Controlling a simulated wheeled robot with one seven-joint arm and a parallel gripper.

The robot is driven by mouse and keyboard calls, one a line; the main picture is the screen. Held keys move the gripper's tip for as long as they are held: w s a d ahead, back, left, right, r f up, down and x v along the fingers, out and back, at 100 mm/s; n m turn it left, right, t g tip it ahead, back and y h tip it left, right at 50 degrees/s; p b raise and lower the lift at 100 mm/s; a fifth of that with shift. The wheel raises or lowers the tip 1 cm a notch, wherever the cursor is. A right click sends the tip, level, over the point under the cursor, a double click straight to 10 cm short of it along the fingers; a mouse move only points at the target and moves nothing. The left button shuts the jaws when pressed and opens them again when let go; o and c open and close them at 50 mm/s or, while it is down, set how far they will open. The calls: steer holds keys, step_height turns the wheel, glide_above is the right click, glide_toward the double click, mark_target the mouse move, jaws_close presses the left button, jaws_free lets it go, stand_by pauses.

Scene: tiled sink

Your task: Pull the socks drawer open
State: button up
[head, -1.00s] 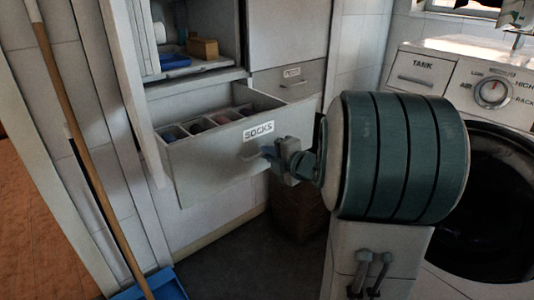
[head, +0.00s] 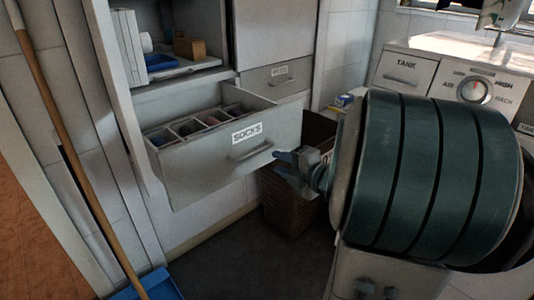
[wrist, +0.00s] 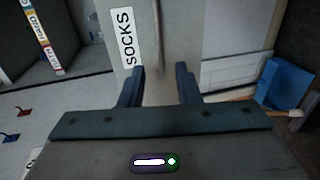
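The socks drawer (head: 225,165) is a pale grey drawer with a white "SOCKS" label (head: 247,133). It stands pulled out from the cabinet, and its divided compartments with small rolled items show from above. Its bar handle (head: 251,150) is on the front face, right of and below the label. My gripper (head: 277,163) is just off the front face, near the handle's right end, and appears apart from it. In the wrist view the two fingers of my gripper (wrist: 158,86) are spread with nothing between them, facing the drawer front (wrist: 180,30).
A closed drawer (head: 283,76) is set farther back to the right. A brown woven basket (head: 290,205) stands on the floor behind my gripper. A washing machine (head: 440,62) is at right. A broom handle (head: 65,130) and blue dustpan (head: 150,286) are at left.

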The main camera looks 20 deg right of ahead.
steer(key=shift+p+v, duration=0.35)
steer(key=shift+v, duration=1.85)
